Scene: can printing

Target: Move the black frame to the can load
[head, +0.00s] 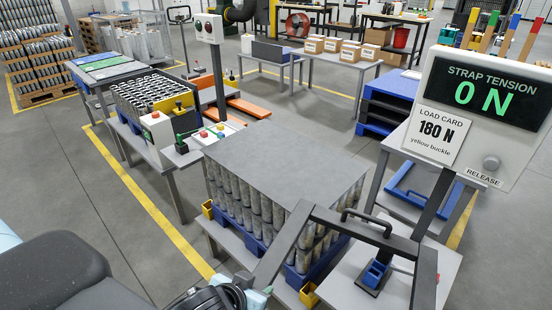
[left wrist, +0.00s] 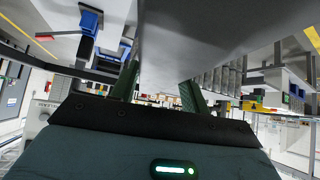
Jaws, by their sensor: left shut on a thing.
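The black frame (head: 350,222) is a dark, angular U-shaped bar with a carrying handle on its top bar. It hangs tilted in front of the can load's near right corner, partly hiding it. My left gripper (head: 248,291) is shut on the lower end of its left leg. In the left wrist view a broad grey surface (left wrist: 195,35) runs between the two green fingers. The can load (head: 235,198) is stacked cans on a blue pallet, covered by a flat grey sheet (head: 285,158). Contact between frame and load cannot be told. My right gripper is out of view.
A strap tension display (head: 485,95) reading 0 N, with a 180 N load card, stands at right. A grey side table (head: 440,268) with a blue buckle holder (head: 374,274) is below it. Yellow corner pieces (head: 309,294) sit by the pallet. Open floor lies at left.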

